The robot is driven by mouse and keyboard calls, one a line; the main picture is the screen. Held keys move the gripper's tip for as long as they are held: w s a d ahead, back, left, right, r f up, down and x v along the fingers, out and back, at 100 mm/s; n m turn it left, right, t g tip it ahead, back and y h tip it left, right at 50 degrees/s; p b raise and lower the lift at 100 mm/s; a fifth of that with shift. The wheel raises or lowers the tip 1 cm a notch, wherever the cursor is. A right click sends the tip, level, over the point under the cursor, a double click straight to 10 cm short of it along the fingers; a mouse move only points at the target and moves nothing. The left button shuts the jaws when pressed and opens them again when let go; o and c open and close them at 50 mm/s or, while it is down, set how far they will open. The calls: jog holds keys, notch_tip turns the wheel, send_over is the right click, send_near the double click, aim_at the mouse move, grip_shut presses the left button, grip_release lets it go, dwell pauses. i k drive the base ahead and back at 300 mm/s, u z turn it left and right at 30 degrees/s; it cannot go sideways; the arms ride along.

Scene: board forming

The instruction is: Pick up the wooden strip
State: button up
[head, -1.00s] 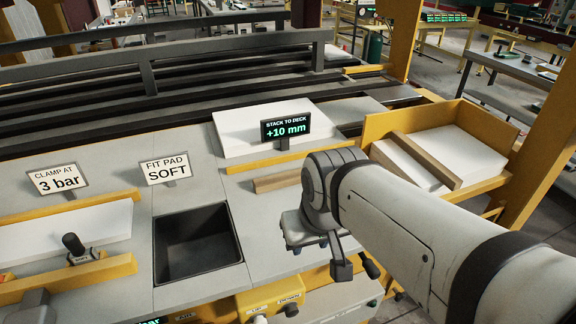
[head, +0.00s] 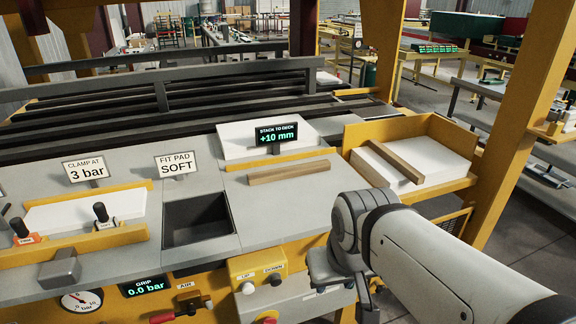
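A brown wooden strip (head: 289,173) lies flat on the grey deck, in front of a yellow rail. My gripper (head: 366,303) hangs at the lower middle, in front of the deck's front right edge and apart from both strips. My wrist hides part of it, and its finger opening cannot be made out. I see nothing held in it.
A display reading +10 mm (head: 277,134) stands behind the rail, before a white slab (head: 238,137). A dark square recess (head: 198,220) is left of the deck strip. The deck around the brown strip is clear.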

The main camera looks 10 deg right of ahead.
aim_at(262, 178)
jog(key=i, duration=1)
jog(key=z, duration=0.05)
